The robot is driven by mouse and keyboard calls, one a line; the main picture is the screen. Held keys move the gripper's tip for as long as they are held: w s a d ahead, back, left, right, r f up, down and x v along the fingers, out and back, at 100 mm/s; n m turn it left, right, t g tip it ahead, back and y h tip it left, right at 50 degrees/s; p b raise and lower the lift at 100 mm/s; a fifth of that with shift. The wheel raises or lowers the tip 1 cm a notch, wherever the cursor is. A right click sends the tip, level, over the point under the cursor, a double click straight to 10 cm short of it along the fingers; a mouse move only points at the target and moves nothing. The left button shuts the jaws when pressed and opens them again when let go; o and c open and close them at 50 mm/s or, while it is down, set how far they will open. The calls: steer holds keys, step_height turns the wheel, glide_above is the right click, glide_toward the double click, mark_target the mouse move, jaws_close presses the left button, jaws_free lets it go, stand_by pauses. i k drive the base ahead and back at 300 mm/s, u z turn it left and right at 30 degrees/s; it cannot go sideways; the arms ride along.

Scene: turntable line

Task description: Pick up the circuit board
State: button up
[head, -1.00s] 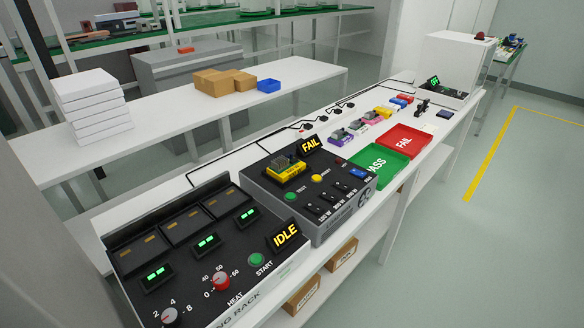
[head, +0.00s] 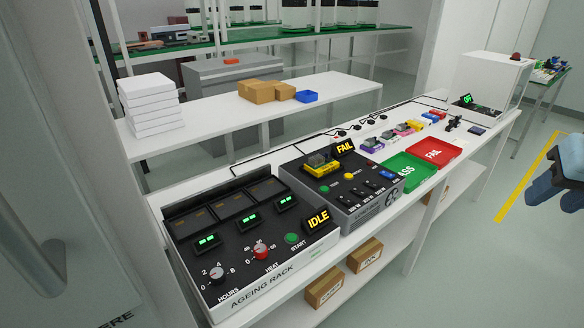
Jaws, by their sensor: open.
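A small yellow piece with grey parts on top, which looks like the circuit board (head: 322,169), sits on the dark tester (head: 347,207) in the middle of the bench. The tester's display reads FAIL. Its fine detail is too small to make out. A blue two-pronged part at the right edge looks like my gripper (head: 555,197). It is cut off by the picture edge, empty as far as I see, with its prongs apart. It is well to the right of the board, beyond the bench.
The ageing rack (head: 250,240) reads IDLE at the near left. A green tray (head: 407,170) and a red FAIL tray (head: 434,151) lie right of the tester. Several small coloured parts stand behind them.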

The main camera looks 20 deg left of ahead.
mark_target(319, 165)
steer(key=u, duration=0.35)
steer(key=i, duration=1)
steer(key=z, duration=0.05)
